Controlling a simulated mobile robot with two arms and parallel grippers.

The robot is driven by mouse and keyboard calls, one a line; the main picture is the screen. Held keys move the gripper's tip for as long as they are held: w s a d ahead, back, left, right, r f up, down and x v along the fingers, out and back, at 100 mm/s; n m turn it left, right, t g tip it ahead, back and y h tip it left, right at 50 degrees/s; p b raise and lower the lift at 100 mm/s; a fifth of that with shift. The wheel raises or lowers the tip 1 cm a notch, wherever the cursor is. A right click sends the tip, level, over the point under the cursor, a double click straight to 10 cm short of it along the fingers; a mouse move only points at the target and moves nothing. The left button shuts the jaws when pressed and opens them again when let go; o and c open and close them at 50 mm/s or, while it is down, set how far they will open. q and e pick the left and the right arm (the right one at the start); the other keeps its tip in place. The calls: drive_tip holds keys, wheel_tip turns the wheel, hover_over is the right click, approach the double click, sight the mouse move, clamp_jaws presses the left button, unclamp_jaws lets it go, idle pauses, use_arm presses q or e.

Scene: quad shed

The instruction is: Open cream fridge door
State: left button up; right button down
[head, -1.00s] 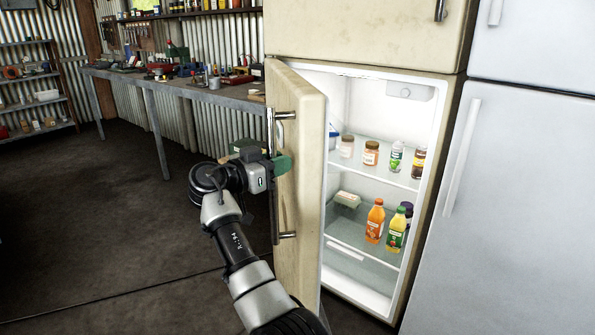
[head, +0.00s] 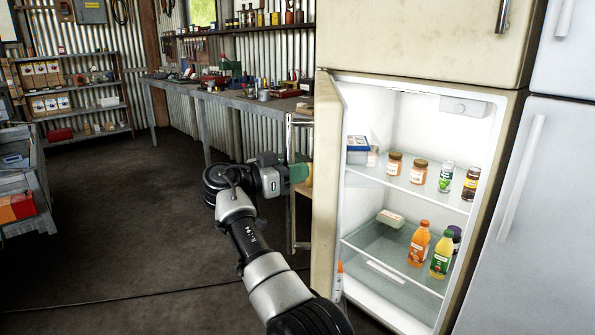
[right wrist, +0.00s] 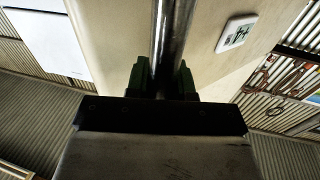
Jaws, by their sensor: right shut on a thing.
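The cream fridge (head: 425,45) stands at the right in the head view. Its lower door (head: 326,185) is swung wide open to the left, seen nearly edge-on. My right gripper (head: 297,174) is at the outer side of that door, shut on its long metal handle (head: 290,140). In the right wrist view, the green fingers (right wrist: 162,80) sit on both sides of the handle bar (right wrist: 167,35). The door's outer face is mostly hidden in the head view. My left gripper is not in view.
Bottles (head: 419,243) and jars stand on the fridge's glass shelves (head: 405,180). A white fridge (head: 530,215) stands close on the right. A workbench (head: 232,98) runs along the back wall. A grey cart (head: 20,185) is at the left edge. The floor between is clear.

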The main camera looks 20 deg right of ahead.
drive_tip(key=shift+a+f, duration=0.2)
drive_tip(key=shift+f, duration=0.15)
drive_tip(key=c, duration=1.2)
unclamp_jaws()
drive_tip(key=shift+s, duration=0.1)
drive_tip(key=shift+c, duration=0.2)
drive_tip(key=shift+o, duration=1.3)
drive_tip(key=shift+s+a+r, duration=0.1)
drive_tip(key=shift+a+r, duration=0.05)
drive_tip(key=shift+r, duration=0.15)
drive_tip(key=s+a, duration=0.1)
drive_tip(key=a, duration=0.6)
drive_tip(key=shift+s, duration=0.15)
drive_tip(key=shift+a, duration=0.1)
